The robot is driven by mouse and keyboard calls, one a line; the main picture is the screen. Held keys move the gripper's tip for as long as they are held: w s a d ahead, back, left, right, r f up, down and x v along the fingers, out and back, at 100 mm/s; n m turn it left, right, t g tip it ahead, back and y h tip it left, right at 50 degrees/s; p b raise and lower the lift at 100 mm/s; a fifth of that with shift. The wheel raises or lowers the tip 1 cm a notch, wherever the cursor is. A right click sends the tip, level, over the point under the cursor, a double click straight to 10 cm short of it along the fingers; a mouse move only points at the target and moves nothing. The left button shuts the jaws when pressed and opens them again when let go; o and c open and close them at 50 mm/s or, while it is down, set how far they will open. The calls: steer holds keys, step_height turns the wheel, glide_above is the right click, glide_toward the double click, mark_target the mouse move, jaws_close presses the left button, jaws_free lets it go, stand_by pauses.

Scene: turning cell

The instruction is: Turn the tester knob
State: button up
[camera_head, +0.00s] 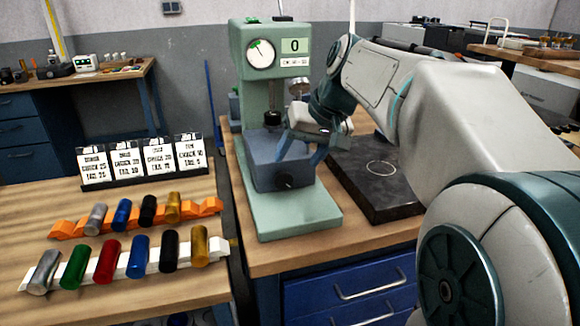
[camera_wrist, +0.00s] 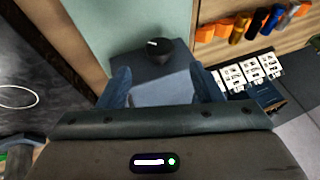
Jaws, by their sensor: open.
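The tester (camera_head: 262,70) is a pale green machine with a round dial and a display reading 0. A blue-grey block (camera_head: 265,160) sits on its base, with a black knob (camera_head: 284,181) on the front face. In the wrist view the knob (camera_wrist: 159,51) is black with a white mark on top, just beyond my fingertips and roughly centred between them. My gripper (camera_head: 302,150) is open above the block, pointing down with blue fingers; it also shows in the wrist view (camera_wrist: 162,82). Nothing is between the fingers except a view of the block (camera_wrist: 163,92).
A dark stone plate (camera_head: 375,195) lies right of the tester. On the left table, coloured cylinders lie on an orange rack (camera_head: 205,207) and a white rack (camera_head: 219,247), with printed cards (camera_head: 128,160) behind. My arm fills the right side.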

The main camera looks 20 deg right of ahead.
steer(key=v, duration=0.5)
steer(key=shift+s+d+r+p, duration=0.1)
steer(key=shift+s+r+p, duration=0.05)
steer(key=shift+r+p, duration=0.2)
stand_by(0.8)
steer(key=s+a+f+g+h+p, duration=0.1)
steer(key=s+a+f+h+p, duration=0.2)
steer(key=s+f+p, duration=0.8)
steer(key=s+a, duration=0.1)
steer(key=s, duration=0.3)
steer(key=shift+a+g, duration=0.2)
steer(key=shift+g, duration=0.2)
steer(key=shift+s, duration=0.1)
stand_by(0.5)
